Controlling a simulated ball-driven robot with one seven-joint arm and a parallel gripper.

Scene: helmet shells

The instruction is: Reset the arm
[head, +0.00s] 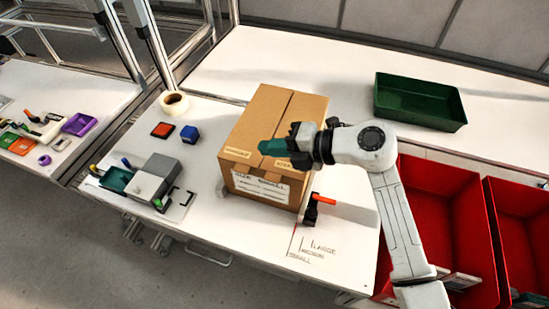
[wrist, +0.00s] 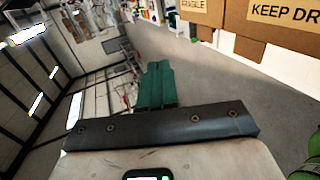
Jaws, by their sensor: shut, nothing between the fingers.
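My gripper (head: 272,147) with its green fingers is raised in front of the upper part of a cardboard box (head: 262,118) in the head view, pointing left. The fingers are together with nothing between them. In the wrist view my gripper (wrist: 157,84) also shows shut and empty, with floor and room beyond it. The box's printed side (wrist: 262,18) shows at the top right of the wrist view, apart from the fingertips there. My white arm reaches up from the lower right.
A green tray (head: 420,122) stands at the back right. Red bins (head: 428,205) sit at the right. A tape roll (head: 174,103), a red block (head: 162,130), a blue block (head: 189,133) and a grey device (head: 154,178) lie left of the box. The back of the table is mostly clear.

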